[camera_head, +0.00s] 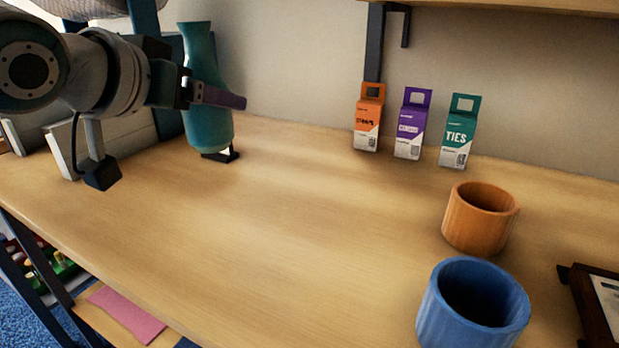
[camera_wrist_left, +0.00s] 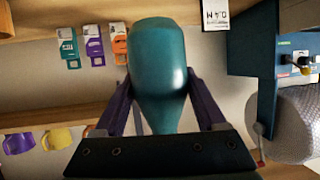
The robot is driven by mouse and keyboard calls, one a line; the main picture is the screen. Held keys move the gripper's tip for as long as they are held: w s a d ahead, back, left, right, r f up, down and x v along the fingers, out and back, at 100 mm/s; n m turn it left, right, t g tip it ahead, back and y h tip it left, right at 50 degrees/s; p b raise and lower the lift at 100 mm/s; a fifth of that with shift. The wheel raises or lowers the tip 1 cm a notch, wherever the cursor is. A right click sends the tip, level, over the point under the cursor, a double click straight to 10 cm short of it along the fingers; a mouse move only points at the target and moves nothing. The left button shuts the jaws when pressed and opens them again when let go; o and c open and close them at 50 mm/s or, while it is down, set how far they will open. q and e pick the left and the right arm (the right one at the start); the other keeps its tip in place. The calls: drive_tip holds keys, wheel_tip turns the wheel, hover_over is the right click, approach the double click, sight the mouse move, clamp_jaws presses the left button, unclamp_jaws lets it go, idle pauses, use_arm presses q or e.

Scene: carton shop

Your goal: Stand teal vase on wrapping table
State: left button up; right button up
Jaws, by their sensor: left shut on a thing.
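The teal vase (camera_head: 206,118) is upright at the back left of the wooden wrapping table (camera_head: 290,215). My left gripper (camera_head: 222,96) is shut on the vase, with a purple finger across its narrower upper part. In the left wrist view the vase (camera_wrist_left: 160,58) lies between the two purple fingers (camera_wrist_left: 161,92), its wide end away from the gripper. The vase's base is low over the table, and I cannot tell whether it touches. The far finger is hidden behind the vase in the head view. My right gripper is not in view.
An orange carton (camera_head: 368,118), a purple carton (camera_head: 411,125) and a teal carton (camera_head: 458,132) stand along the back wall. An orange cup (camera_head: 479,230), a blue cup (camera_head: 450,315) and a dark frame (camera_head: 590,305) are at the right. The table's middle is clear.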

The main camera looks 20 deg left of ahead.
use_arm(q)
wheel_tip(320, 180, down, 14)
drive_tip(key=b, duration=0.3)
drive_tip(key=shift+f+b, duration=0.15)
drive_tip(key=shift+b, duration=0.25)
drive_tip(key=o, duration=1.5)
drive_tip(key=shift+o, duration=0.2)
